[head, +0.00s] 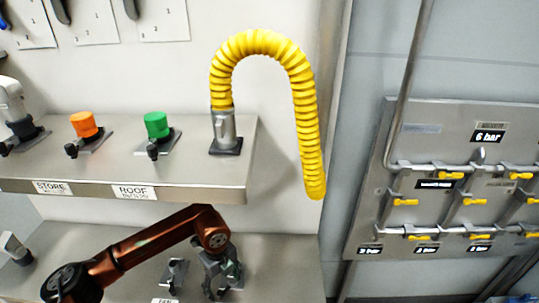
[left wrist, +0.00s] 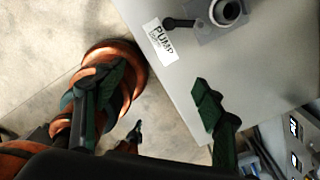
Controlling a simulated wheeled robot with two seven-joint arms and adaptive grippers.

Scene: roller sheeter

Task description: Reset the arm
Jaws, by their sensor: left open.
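My left arm (head: 150,240) is copper and black and comes in from the lower left of the head view, in front of the lower shelf. My left gripper (head: 222,272) hangs pointing down at the lower shelf's level, beside a small grey fitting. In the left wrist view the left gripper (left wrist: 158,88) has its two dark green fingers wide apart with nothing between them. One finger overlaps the grey shelf in the picture; whether it touches cannot be told. My right gripper does not show.
The upper shelf (head: 230,190) carries an orange knob (head: 84,124), a green knob (head: 157,125) and a yellow hose (head: 305,110) hanging over its right end. A valve panel (head: 370,210) is at right. A PUMP label (left wrist: 160,40) marks the shelf edge.

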